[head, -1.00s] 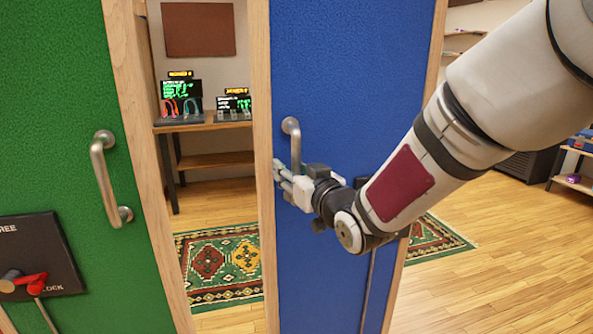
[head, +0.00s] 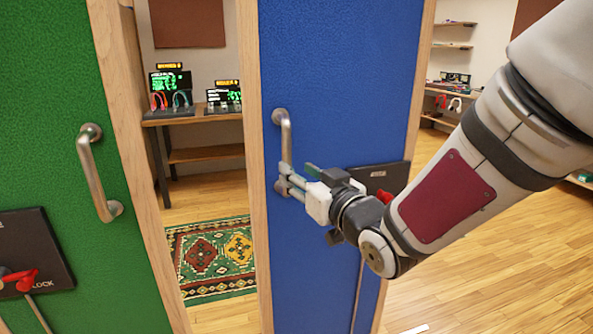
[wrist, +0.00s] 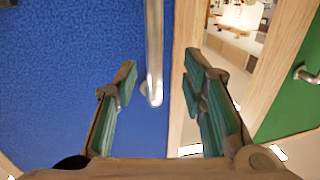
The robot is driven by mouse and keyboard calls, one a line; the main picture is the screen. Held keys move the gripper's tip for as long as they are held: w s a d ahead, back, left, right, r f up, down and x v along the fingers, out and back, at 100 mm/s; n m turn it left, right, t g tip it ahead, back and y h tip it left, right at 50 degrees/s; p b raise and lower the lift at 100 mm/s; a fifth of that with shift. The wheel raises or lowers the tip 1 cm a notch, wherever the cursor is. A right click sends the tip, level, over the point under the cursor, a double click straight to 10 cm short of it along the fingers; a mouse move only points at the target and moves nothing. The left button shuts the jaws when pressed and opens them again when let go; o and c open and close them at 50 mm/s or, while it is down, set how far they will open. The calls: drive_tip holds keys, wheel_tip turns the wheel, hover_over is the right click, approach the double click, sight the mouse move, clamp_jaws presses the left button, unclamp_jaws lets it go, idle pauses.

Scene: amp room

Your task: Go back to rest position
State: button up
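My gripper (head: 296,177) is open beside the lower end of the metal handle (head: 283,128) on the blue door (head: 345,75). In the wrist view its two green-padded fingers (wrist: 160,64) stand apart, with the handle (wrist: 154,45) showing between them. A clear gap shows on both sides of the handle. I cannot tell whether the fingertips still reach around it or are just in front. My arm comes in from the right and hides part of the blue door.
A green door (head: 45,120) with its own handle (head: 97,172) stands at left. A dark panel with a red lever (head: 384,196) is on the blue door behind my wrist. A patterned rug (head: 212,262) and a desk lie beyond the gap. Open wooden floor is at right.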

drive_tip(key=s+d+f+m+g+h, duration=0.2)
drive_tip(key=s+d+f+g+h, duration=0.15)
drive_tip(key=s+d, duration=0.3)
drive_tip(key=s+d+f+m+g+h, duration=0.25)
drive_tip(key=s+d+h, duration=0.25)
drive_tip(key=d, duration=0.3)
drive_tip(key=s+d+f+m+g, duration=0.15)
drive_tip(key=s+g, duration=0.35)
drive_tip(key=s, duration=0.9)
drive_tip(key=s+d+g, duration=0.3)
drive_tip(key=s+g, duration=0.1)
drive_tip(key=s, duration=0.9)
wheel_tip(320, 180, up, 25)
drive_tip(key=t+p, duration=0.3)
drive_tip(key=p, duration=1.9)
drive_tip(key=shift+d+f+t+p, duration=0.2)
drive_tip(key=shift+d+t+p, duration=0.1)
drive_tip(key=shift+p, duration=0.1)
